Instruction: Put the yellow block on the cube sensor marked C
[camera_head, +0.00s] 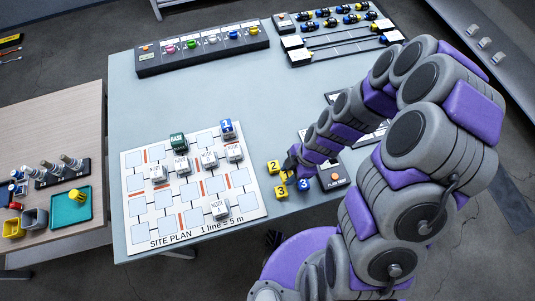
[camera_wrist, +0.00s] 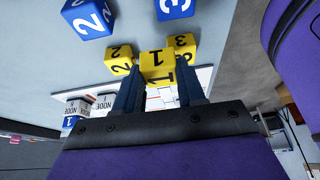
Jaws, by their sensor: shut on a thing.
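My gripper (camera_wrist: 160,92) is shut on a yellow block marked 1 (camera_wrist: 157,66) in the wrist view. In the head view my gripper (camera_head: 290,168) is at the right of the site plan, beside the other number blocks, and mostly hides the held block. White cube sensors stand on the site plan (camera_head: 142,237): one near the front (camera_head: 220,210), and others farther back, including one at the left (camera_head: 158,174) and one at the right (camera_head: 234,154). Their letters are too small to read, so I cannot tell which is C. The held block is apart from them.
Yellow blocks 2 (camera_head: 273,166) and 3 (camera_head: 281,191) and a blue 3 block (camera_head: 303,184) stand close by my gripper. A green BASE block (camera_head: 179,142) and a blue 1 block (camera_head: 227,127) stand at the plan's back. The table behind the plan (camera_head: 200,100) is clear.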

